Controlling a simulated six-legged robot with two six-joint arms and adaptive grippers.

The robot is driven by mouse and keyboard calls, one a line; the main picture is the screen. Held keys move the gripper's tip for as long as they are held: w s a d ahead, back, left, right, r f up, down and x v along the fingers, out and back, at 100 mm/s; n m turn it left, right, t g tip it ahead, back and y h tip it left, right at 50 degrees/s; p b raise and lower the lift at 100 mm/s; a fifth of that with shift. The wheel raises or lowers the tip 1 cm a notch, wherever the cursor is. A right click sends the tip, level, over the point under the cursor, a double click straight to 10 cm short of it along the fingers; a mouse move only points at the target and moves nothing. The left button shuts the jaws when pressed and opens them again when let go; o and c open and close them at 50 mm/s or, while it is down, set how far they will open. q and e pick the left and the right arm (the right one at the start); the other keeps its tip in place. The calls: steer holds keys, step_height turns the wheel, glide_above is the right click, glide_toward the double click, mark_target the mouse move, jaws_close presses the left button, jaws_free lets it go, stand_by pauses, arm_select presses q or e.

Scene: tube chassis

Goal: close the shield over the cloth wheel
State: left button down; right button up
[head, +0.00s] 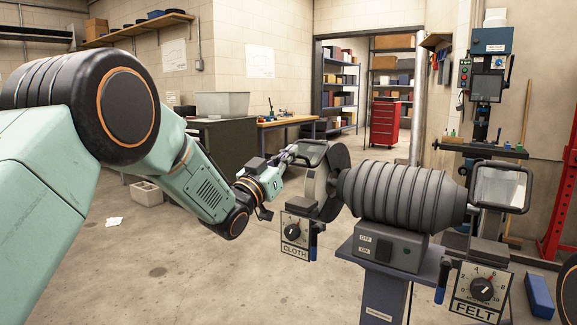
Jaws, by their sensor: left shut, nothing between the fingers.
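A polishing machine (400,195) stands on a blue-grey pedestal. The cloth wheel (341,163) is at its left end, above a dial plate marked CLOTH (294,231). The shield (312,150), a dark frame with a clear pane, sits at the wheel's upper left, tilted, with much of the wheel's rim uncovered. My left gripper (287,155) is shut and empty, with its fingertips at the shield's left edge; I cannot tell whether they touch it. The gripper's body and wrist hide what lies behind them. My right gripper is out of view.
A second shield (500,186) stands at the machine's right end, above a dial plate marked FELT (481,290). The OFF/ON switch box (390,250) is under the motor. A drill press (487,100) and a red cabinet (385,122) stand behind. The floor at left is mostly free.

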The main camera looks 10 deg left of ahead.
arm_select(q)
steer(key=f+t+b, duration=0.1)
steer(key=b, duration=0.1)
steer(key=w+f+t+b, duration=0.1)
steer(key=f+b, duration=0.1)
steer(key=d+f+b, duration=0.1)
steer(key=f+b, duration=0.1)
steer(key=shift+w+t+h, duration=0.35)
steer(key=shift+t+h, duration=0.05)
steer(key=shift+f, duration=0.2)
stand_by(0.4)
